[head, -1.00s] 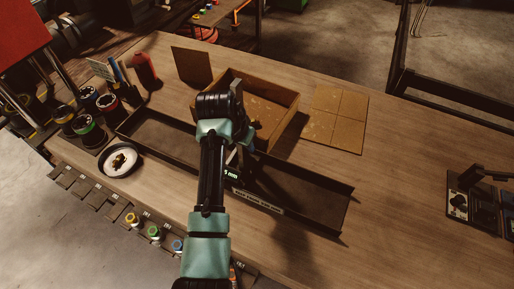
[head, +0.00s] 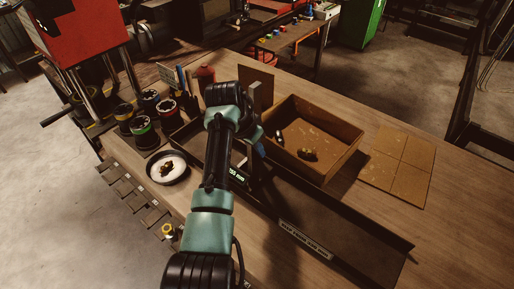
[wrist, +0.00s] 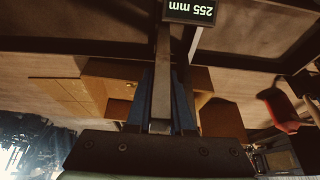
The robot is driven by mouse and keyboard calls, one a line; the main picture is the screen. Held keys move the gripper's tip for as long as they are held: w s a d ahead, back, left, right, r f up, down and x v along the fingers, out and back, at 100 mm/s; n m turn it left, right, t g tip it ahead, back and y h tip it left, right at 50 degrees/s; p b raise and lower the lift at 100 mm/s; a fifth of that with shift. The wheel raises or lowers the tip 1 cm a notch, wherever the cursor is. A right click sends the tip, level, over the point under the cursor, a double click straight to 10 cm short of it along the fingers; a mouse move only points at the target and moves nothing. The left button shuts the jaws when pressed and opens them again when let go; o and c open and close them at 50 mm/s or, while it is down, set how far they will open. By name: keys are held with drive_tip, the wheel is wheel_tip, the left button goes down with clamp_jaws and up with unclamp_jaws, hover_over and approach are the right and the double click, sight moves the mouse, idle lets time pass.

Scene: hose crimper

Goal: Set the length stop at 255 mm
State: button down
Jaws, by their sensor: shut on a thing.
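The length stop shows as a grey upright post (wrist: 163,60) with a small black display (wrist: 190,11) in the wrist view. The display reads 255 mm, upside down there. In the head view the display (head: 236,175) also reads 255 mm, beside my arm. The stop stands at the long dark trough (head: 345,235), toward its left part. My gripper (wrist: 162,95) has its blue fingers on both sides of the post, shut on it. In the head view my arm hides most of the stop and the fingers.
A cardboard box (head: 345,165) with a few dark fittings stands behind the trough. A flat cardboard sheet (head: 400,165) lies to its right. A white-lined round dish (head: 167,167) and several spools (head: 145,132) stand left.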

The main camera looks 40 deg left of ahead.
drive_tip(key=c, duration=0.8)
unclamp_jaws()
drive_tip(key=shift+r, duration=0.1)
drive_tip(key=b+v, duration=0.2)
drive_tip(key=v, duration=1.1)
drive_tip(key=shift+b, duration=0.35)
drive_tip(key=shift+w, duration=0.1)
